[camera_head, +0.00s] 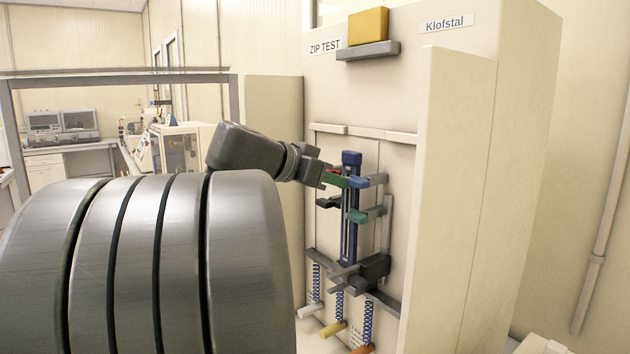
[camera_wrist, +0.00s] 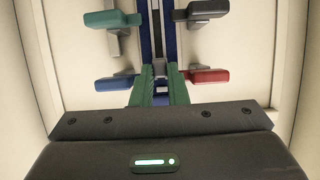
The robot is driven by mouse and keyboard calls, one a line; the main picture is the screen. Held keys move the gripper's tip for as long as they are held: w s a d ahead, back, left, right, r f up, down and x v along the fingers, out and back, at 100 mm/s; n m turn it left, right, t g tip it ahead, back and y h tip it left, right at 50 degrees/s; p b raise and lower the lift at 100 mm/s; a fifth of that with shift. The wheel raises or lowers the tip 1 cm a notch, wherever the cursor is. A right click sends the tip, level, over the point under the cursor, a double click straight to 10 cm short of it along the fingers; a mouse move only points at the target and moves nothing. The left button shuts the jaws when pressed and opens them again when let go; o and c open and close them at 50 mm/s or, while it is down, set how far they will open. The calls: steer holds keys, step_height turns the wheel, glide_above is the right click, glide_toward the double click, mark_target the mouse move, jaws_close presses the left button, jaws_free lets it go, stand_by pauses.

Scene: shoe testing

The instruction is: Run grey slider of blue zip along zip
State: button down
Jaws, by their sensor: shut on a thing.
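The blue zip (camera_head: 350,230) runs upright down the front of the ZIP TEST panel, with its blue block at the top. In the wrist view the zip (camera_wrist: 146,28) runs up the middle of the picture. My gripper (camera_head: 345,182) is at the upper part of the zip, reaching in from the left. In the wrist view its green fingers (camera_wrist: 160,80) are close together over the zip, shut on the small grey slider (camera_wrist: 160,69). The fingers hide most of the slider. In the head view the slider cannot be made out.
Coloured side blocks flank the zip: blue (camera_head: 369,181), teal (camera_head: 366,215), dark (camera_head: 328,202) and red (camera_wrist: 206,76). A dark clamp (camera_head: 372,269) stands below, above several springs with handles. A cream cabinet wall (camera_head: 450,210) projects on the right.

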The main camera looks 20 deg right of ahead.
step_height(320, 180, down, 13)
steer(key=b, duration=1.3)
steer(key=shift+r+b, duration=0.1)
steer(key=shift+b, duration=0.25)
steer(key=shift+r, duration=0.1)
steer(key=c, duration=1.7)
jaws_free()
steer(key=v, duration=1.4)
steer(key=shift+b, duration=0.3)
